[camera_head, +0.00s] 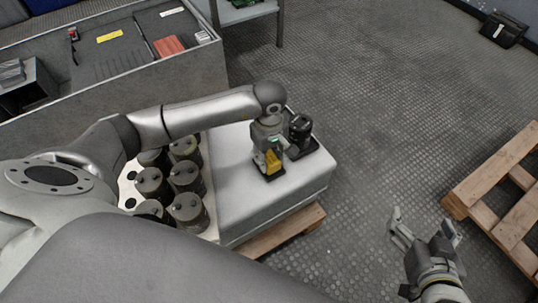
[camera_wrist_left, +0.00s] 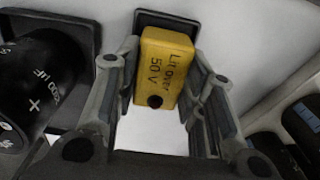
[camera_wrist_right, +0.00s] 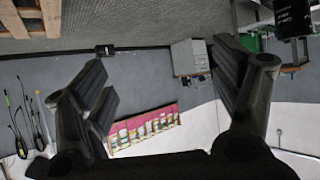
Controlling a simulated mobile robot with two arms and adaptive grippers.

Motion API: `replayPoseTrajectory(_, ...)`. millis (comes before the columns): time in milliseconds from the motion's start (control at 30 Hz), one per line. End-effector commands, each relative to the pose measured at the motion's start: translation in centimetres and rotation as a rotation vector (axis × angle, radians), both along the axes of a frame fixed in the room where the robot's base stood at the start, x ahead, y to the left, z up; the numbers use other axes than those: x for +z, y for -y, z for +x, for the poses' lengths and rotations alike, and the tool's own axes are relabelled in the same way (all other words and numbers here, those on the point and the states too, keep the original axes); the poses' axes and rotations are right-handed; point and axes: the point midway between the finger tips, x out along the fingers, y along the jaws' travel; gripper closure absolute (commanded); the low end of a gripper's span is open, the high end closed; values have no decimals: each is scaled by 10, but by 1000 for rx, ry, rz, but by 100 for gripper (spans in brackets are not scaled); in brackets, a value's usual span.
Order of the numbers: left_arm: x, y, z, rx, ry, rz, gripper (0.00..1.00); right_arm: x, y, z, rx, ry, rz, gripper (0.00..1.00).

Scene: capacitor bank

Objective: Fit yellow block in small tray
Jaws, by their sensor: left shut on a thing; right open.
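The yellow block (camera_head: 273,162) is between the fingers of my left gripper (camera_head: 267,164). In the left wrist view the block (camera_wrist_left: 166,62) shows the writing "50 V" and a dark round spot, and the fingers (camera_wrist_left: 160,85) are shut on its sides. The small dark tray (camera_head: 270,177) lies on the pale surface at the block's lower end. In the left wrist view part of the tray (camera_wrist_left: 165,17) shows behind the block. Whether the block is fully seated in it I cannot tell. My right gripper (camera_head: 424,224) is open and empty over the floor.
A black capacitor (camera_head: 300,128) stands in a larger dark tray (camera_head: 309,149) beside the left gripper. Several grey capacitors (camera_head: 186,177) stand on the left of the pale platform (camera_head: 240,205). A grey bench (camera_head: 120,70) is behind, and a wooden pallet (camera_head: 490,200) is at right.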

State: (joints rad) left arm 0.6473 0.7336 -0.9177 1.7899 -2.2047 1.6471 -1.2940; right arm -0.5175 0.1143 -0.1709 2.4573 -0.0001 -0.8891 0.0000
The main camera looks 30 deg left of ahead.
Motion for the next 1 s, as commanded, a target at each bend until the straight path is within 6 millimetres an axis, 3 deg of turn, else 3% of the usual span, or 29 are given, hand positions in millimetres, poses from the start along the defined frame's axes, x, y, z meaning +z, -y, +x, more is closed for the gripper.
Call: replayPoseTrajectory(1000,-3,0,0,0,1,-1,91,15,-4,11,6,85,18,16)
